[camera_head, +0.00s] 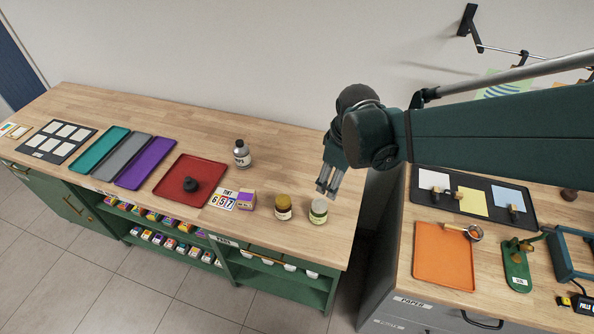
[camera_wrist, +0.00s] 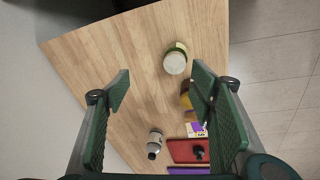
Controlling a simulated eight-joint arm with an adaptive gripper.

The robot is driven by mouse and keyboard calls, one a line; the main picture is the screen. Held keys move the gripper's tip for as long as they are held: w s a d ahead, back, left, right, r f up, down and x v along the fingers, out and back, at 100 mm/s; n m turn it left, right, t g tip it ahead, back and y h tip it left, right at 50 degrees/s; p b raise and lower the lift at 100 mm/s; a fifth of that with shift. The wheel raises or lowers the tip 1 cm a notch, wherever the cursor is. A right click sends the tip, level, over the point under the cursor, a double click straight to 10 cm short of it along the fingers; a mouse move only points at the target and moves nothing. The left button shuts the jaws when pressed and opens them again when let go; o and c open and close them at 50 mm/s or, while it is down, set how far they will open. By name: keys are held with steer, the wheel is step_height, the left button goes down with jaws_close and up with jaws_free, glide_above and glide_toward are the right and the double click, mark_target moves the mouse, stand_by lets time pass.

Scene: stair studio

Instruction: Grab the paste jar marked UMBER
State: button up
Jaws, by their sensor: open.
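Two small jars stand upright near the right end of the long wooden worktop: one with a mustard-brown lid (camera_head: 283,202) and one with a pale lid and green-edged label (camera_head: 318,211). Their lettering is too small to read, so I cannot tell which is UMBER. My gripper (camera_head: 327,188) is open and empty, above the worktop just behind the pale-lidded jar. In the wrist view the pale-lidded jar (camera_wrist: 175,62) shows beyond the open fingers (camera_wrist: 160,88), near the right finger. The mustard-lidded jar (camera_wrist: 186,96) is partly hidden behind that finger.
A white dark-capped bottle (camera_head: 242,155) stands behind the jars. A purple box (camera_head: 246,200), a number card (camera_head: 222,199) and a red tray (camera_head: 172,185) with a black object lie left. The worktop's right end is clear; a gap separates it from the bench with the orange tray (camera_head: 430,262).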

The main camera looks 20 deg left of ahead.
mark_target(282, 200)
steer(key=a+f+n, duration=0.2)
steer(key=a+f, duration=0.1)
steer(key=a, duration=0.2)
steer(key=s+a+f+n+g+p, duration=0.1)
steer(key=a+f+n, duration=0.1)
steer(key=a+f, duration=0.2)
steer(key=s+a+f+n, duration=0.1)
steer(key=a+f+n, duration=0.1)
steer(key=a+f, duration=0.2)
steer(key=shift+s+a+g+h+p, duration=0.1)
steer(key=shift+a+g+h+p, duration=0.3)
steer(key=shift+a, duration=0.75)
steer(key=shift+s+a+f+n, duration=0.15)
steer(key=shift+a+f+n, duration=0.15)
steer(key=shift+a+f, duration=0.15)
steer(key=shift+f, duration=0.1)
steer(key=shift+d+f, duration=0.1)
steer(key=shift+f, duration=1.15)
steer(key=shift+d+f, duration=0.1)
steer(key=shift+f, duration=2.5)
steer(key=shift+c, duration=0.4)
